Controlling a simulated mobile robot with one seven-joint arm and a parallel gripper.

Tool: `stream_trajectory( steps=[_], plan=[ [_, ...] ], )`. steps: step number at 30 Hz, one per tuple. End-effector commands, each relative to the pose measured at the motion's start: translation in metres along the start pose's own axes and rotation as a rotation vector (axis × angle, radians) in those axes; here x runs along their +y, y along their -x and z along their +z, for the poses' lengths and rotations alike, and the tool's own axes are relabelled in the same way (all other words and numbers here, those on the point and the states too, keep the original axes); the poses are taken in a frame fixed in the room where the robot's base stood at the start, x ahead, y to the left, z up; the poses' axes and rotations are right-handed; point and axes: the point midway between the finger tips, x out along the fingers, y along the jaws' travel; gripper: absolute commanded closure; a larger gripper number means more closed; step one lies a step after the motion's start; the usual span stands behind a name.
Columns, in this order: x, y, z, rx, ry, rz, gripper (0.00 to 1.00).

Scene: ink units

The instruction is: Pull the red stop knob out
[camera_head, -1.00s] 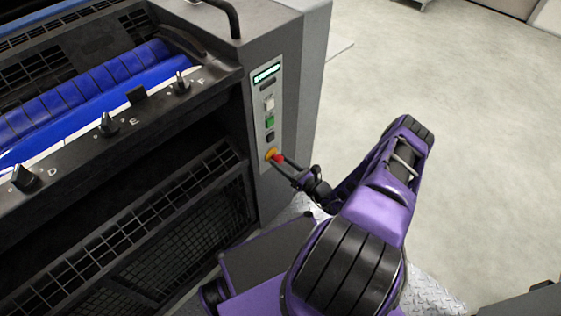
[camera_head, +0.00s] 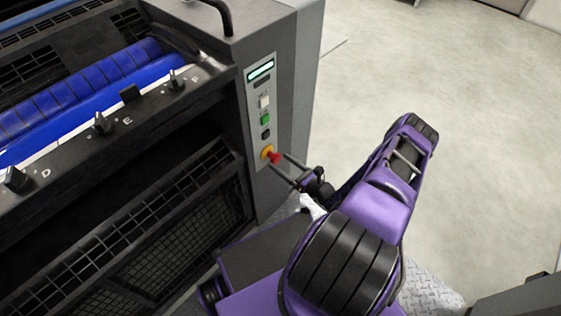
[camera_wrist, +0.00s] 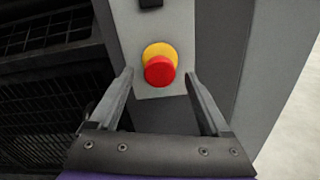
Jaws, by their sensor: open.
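The red stop knob (camera_head: 275,158) sits on a yellow collar (camera_head: 266,152) at the bottom of the control strip on the machine's grey side post. In the wrist view the red knob (camera_wrist: 160,71) and its yellow collar (camera_wrist: 157,52) show near the middle, between and beyond my finger tips. My gripper (camera_head: 278,167) is open, its two fingers pointing at the panel on either side of the knob. In the wrist view my gripper (camera_wrist: 159,72) has a clear gap between each finger and the knob. Nothing is held.
The control strip above the knob carries a display (camera_head: 261,71), a white button (camera_head: 264,101), a green button (camera_head: 265,118) and dark buttons. To the left are blue rollers (camera_head: 75,95) and several black knobs on a rail. Open floor (camera_head: 450,110) lies to the right.

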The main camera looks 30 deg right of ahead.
Motion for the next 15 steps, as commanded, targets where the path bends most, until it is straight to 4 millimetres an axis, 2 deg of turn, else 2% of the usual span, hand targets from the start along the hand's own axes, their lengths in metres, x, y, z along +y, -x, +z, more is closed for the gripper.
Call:
stream_trajectory(
  steps=[15],
  plan=[
    [-0.001, 0.122, 0.0, 0.001, 0.0, -0.004, 0.19]
  ],
)
